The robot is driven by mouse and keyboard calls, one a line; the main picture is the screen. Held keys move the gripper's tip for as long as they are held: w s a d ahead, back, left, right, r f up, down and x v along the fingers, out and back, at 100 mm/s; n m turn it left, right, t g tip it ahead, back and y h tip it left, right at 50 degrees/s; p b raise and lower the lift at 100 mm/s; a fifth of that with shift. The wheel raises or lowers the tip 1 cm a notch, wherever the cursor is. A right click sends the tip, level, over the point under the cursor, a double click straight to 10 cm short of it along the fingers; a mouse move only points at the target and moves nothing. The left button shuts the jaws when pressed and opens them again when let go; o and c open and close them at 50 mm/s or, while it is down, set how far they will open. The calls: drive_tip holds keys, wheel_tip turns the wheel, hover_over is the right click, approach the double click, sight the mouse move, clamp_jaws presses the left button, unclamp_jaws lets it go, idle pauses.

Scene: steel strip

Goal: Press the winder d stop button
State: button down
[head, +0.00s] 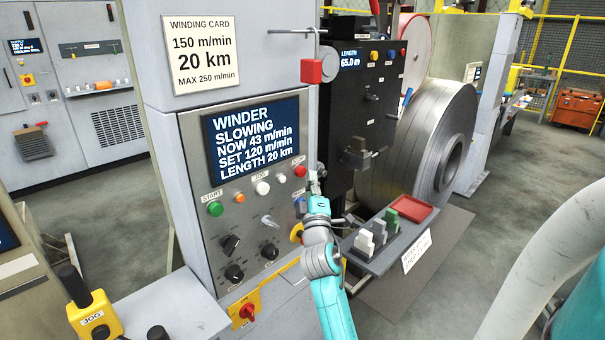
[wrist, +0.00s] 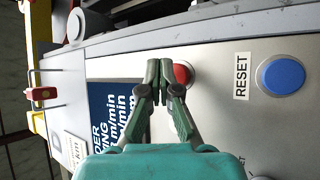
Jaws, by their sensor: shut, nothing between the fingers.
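The red stop button (head: 299,171) sits at the upper right of the winder control panel (head: 205,163). In the wrist view the red button (wrist: 182,74) shows partly behind my gripper's fingertips (wrist: 163,68). My gripper (head: 314,183) is shut and empty, close in front of the panel's right edge. I cannot tell whether the fingertips touch the button. The panel's display (head: 253,139) reads winder slowing, now 43 m/min, set 120 m/min, length 20 km.
Near the stop button are a white jog button (head: 262,188), a green start button (head: 215,208) and a blue reset button (wrist: 283,76). Dark knobs (head: 230,244) lie lower. A small shelf (head: 375,256) with blocks and a red tray (head: 411,209) juts out right of my arm.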

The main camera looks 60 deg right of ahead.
drive_tip(key=shift+s, duration=0.1)
drive_tip(key=shift+s+a, duration=0.2)
drive_tip(key=shift+s, duration=0.6)
drive_tip(key=shift+s+a, duration=0.15)
drive_tip(key=shift+s, duration=0.6)
drive_tip(key=shift+s+a, duration=0.2)
drive_tip(key=shift+s, duration=0.6)
drive_tip(key=s+a+f+t+y, duration=0.2)
drive_tip(key=a+f+y, duration=0.3)
drive_tip(key=a+f, duration=0.65)
drive_tip(key=s+a+f+t+y, duration=0.15)
drive_tip(key=a+f+y, duration=0.35)
drive_tip(key=a+f, duration=0.7)
drive_tip(key=s+a+f+m+y, duration=0.15)
drive_tip(key=s+a+y, duration=0.35)
drive_tip(key=s+a, duration=0.75)
drive_tip(key=s+a+m+g+y, duration=0.2)
drive_tip(key=s+a, duration=0.6)
drive_tip(key=s, duration=0.4)
drive_tip(key=shift+s+r+y, duration=0.3)
drive_tip(key=shift+y, duration=0.4)
